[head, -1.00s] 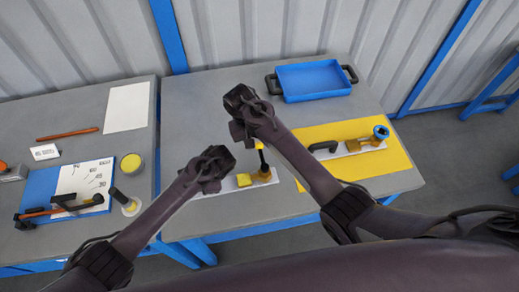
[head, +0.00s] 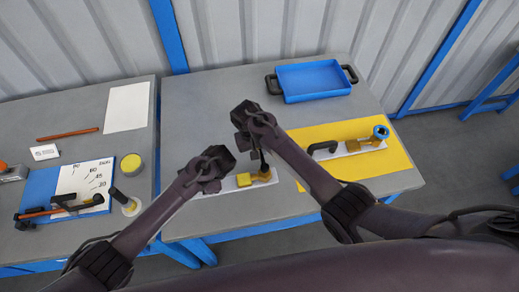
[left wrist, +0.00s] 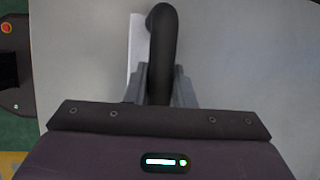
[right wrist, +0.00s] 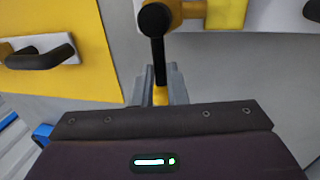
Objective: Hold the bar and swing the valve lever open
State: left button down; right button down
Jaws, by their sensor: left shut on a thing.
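My left gripper (left wrist: 160,88) is shut on the black bar (left wrist: 164,35), which stands between its fingers in the left wrist view. In the head view the left gripper (head: 210,170) hides most of that bar. The valve lever (right wrist: 158,52) is a dark shaft with a yellow end, running from a round black hub (right wrist: 155,18) on the yellow valve body (right wrist: 190,10). My right gripper (right wrist: 162,88) has its fingers close on both sides of the lever's yellow end and looks shut on it. In the head view the right gripper (head: 247,135) hides the lever's tip.
A second valve unit with a black handle (head: 322,147) and a blue ring (head: 380,132) sits on a yellow mat (head: 398,165) at right. A blue tray (head: 312,80) stands at the back. A side table (head: 30,120) at left carries a board and tools.

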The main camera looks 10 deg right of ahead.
dwell(0.5)
jog(key=s+d+m, duration=0.1)
jog(key=m, duration=0.3)
jog(key=d+m+g+y, duration=0.1)
jog(key=d+m, duration=0.1)
jog(key=m, duration=0.3)
jog(key=s+d+m+g, duration=0.1)
jog(key=d+m, duration=0.1)
jog(key=m, duration=0.2)
jog(key=shift+s+m, duration=0.3)
jog(key=shift+s, duration=0.05)
jog(key=shift+s+d+m+y, duration=0.15)
jog(key=shift+s+m+y, duration=0.25)
jog(key=shift+m, duration=0.7)
jog(key=shift+s+d+m+y, duration=0.2)
jog(key=shift+s+m, duration=0.3)
jog(key=shift+m, duration=0.6)
pick_arm(q)
jog(key=shift+d, duration=0.1)
pick_arm(e)
jog(key=shift+a, duration=0.1)
jog(key=c, duration=1.5)
grip_release()
jog(key=shift+o, duration=0.2)
